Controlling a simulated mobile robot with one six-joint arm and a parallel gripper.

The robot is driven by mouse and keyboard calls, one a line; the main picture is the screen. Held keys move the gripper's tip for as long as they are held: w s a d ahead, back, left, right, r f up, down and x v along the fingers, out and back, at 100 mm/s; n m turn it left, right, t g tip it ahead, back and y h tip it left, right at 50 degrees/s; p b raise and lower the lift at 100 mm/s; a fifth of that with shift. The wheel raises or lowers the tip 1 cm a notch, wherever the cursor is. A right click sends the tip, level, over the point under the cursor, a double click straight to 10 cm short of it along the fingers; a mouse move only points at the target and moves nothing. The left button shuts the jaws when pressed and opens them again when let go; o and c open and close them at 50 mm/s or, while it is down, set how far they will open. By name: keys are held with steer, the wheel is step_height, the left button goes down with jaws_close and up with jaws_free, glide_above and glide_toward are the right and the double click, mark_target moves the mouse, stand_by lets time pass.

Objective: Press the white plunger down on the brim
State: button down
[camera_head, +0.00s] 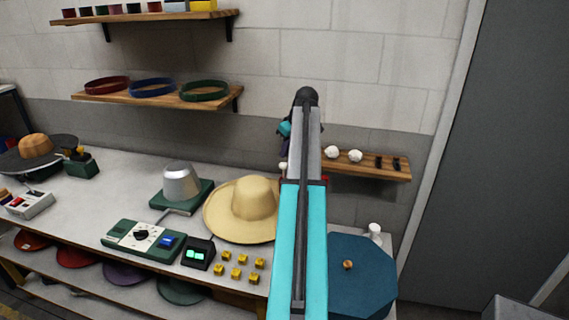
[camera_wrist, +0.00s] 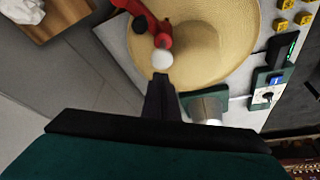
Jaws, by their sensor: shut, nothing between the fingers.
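The straw hat (camera_head: 240,208) lies with its wide brim flat on the bench in the head view. It also fills the upper middle of the wrist view (camera_wrist: 215,35). A white round plunger (camera_wrist: 162,60) shows over the brim's edge in the wrist view, next to a red clamp (camera_wrist: 157,22) with a dark knob. My gripper (camera_wrist: 162,78) is shut and empty, its tips right at the white plunger in the picture; I cannot tell whether they touch. In the head view, my arm hides the gripper's fingers, and a small white piece (camera_head: 283,166) shows beside it.
A metal cone on a green base (camera_head: 181,184) stands left of the hat. A green control box (camera_head: 143,238), a small display (camera_head: 198,253) and several yellow blocks (camera_head: 225,256) lie in front. A wooden shelf (camera_head: 385,168) is behind on the right.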

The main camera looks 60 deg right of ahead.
steer(key=shift+r+p, duration=0.95)
steer(key=shift+r, duration=1.45)
steer(key=shift+f, duration=0.1)
